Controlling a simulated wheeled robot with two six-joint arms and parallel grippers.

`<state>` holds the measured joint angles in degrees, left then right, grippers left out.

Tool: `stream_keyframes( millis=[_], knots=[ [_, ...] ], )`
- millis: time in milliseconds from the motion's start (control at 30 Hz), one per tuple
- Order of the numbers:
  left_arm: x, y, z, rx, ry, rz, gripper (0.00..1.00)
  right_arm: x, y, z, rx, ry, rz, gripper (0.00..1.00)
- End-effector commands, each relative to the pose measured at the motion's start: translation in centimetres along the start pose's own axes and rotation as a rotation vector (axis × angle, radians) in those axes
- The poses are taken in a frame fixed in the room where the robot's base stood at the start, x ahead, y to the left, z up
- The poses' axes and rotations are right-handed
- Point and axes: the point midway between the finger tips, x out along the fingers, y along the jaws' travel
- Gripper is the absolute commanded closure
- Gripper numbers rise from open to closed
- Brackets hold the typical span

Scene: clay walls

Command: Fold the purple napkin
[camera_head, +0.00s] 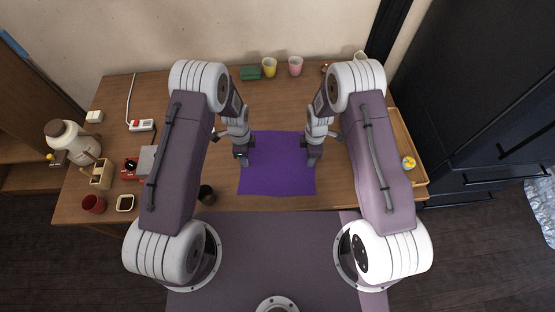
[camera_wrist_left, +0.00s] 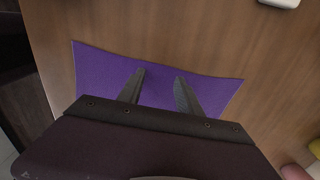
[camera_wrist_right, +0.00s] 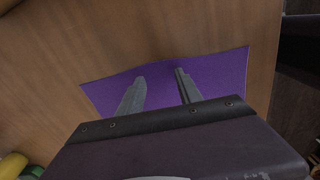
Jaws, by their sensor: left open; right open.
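The purple napkin (camera_head: 277,170) lies flat and spread out on the wooden table, in front of me at the middle. My left gripper (camera_head: 243,158) is over its left edge, with fingers apart and nothing between them but napkin below. My right gripper (camera_head: 313,158) is over its right edge, also with fingers apart. The left wrist view shows the napkin (camera_wrist_left: 103,70) under the open fingers (camera_wrist_left: 160,85). The right wrist view shows the napkin (camera_wrist_right: 220,75) under the open fingers (camera_wrist_right: 160,80). Whether the fingertips touch the cloth I cannot tell.
Yellow (camera_head: 269,67) and pink (camera_head: 295,66) cups and a green item (camera_head: 250,73) stand at the table's back. A wooden tray (camera_head: 421,172) is at right. A dark cup (camera_head: 207,195) stands left of the napkin; a white jug (camera_head: 72,141) and red cup (camera_head: 93,204) are farther left.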

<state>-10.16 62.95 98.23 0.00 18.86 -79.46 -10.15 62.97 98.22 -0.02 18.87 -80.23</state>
Motion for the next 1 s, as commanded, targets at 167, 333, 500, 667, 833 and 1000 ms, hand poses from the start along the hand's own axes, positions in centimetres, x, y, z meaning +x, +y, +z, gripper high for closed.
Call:
stream_keyframes(
  millis=[167, 333, 500, 667, 833, 1000],
  knots=[
    [0.50, -0.05, 0.00, 0.000, 0.000, -0.002, 0.58, 0.49, 0.05, -0.02, 0.000, 0.000, 0.002, 0.58],
    [0.51, -0.04, 0.00, 0.000, 0.000, -0.002, 0.58, 0.50, 0.04, -0.01, 0.000, 0.000, 0.001, 0.58],
    [0.81, -0.02, 0.00, 0.000, 0.000, -0.001, 0.68, 0.80, 0.03, -0.01, 0.000, 0.000, 0.001, 0.68],
    [0.83, -0.01, 0.01, 0.000, 0.000, -0.001, 0.90, 0.82, 0.02, -0.01, 0.000, 0.000, 0.001, 0.90],
    [0.85, 0.00, 0.01, 0.000, 0.000, -0.001, 1.00, 0.84, 0.01, 0.00, 0.000, 0.000, 0.001, 1.00],
    [0.87, 0.02, 0.01, 0.000, 0.000, 0.000, 1.00, 0.86, -0.01, 0.00, 0.000, 0.000, 0.000, 1.00]
  ],
)
